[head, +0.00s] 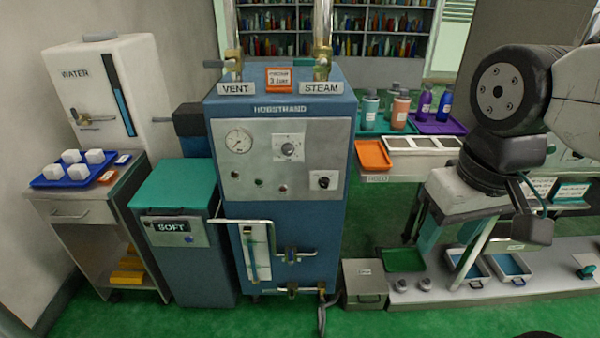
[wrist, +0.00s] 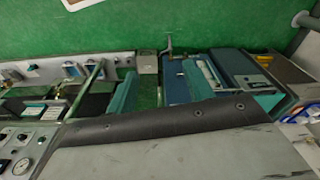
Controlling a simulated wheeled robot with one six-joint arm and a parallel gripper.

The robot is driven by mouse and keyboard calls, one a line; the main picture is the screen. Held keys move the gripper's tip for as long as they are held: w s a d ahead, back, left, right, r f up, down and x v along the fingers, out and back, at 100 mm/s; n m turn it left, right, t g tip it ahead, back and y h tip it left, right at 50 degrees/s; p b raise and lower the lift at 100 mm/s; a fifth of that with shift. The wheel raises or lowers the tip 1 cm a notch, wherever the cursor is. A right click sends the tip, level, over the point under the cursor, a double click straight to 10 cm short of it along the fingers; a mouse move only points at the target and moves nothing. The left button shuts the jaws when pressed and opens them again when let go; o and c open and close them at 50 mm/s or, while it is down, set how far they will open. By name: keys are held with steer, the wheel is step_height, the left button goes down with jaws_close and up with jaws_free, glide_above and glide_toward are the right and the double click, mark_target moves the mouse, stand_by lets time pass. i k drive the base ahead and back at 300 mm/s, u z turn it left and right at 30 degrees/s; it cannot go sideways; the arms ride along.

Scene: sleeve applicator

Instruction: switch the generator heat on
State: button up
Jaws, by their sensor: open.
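The generator (head: 290,240) is a tall blue cabinet with a pale front panel (head: 258,155), left of centre in the head view. The panel bears a round gauge (head: 239,140), a dial (head: 289,148), small lamps (head: 259,183), and a black knob on a light plate (head: 323,180) at lower right. Their small labels are unreadable, and I cannot tell whether the heat is on. My gripper (head: 436,258) is open and points down, well right of the generator and apart from it. In the wrist view the generator (wrist: 177,80) shows small beyond a grey surface.
Pipes and a lever (head: 245,222) stick out at the generator's lower front. A teal-topped SOFT unit (head: 180,190) and white WATER tank (head: 100,80) stand left. A bench with an orange tray (head: 373,154) and bottles stands right. Green floor (head: 375,220) shows between.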

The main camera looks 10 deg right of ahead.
mark_target(324, 181)
steer(key=z, duration=1.7)
steer(key=k, duration=0.85)
steer(key=u, duration=1.3)
steer(key=i, duration=0.5)
steer(key=u, duration=0.05)
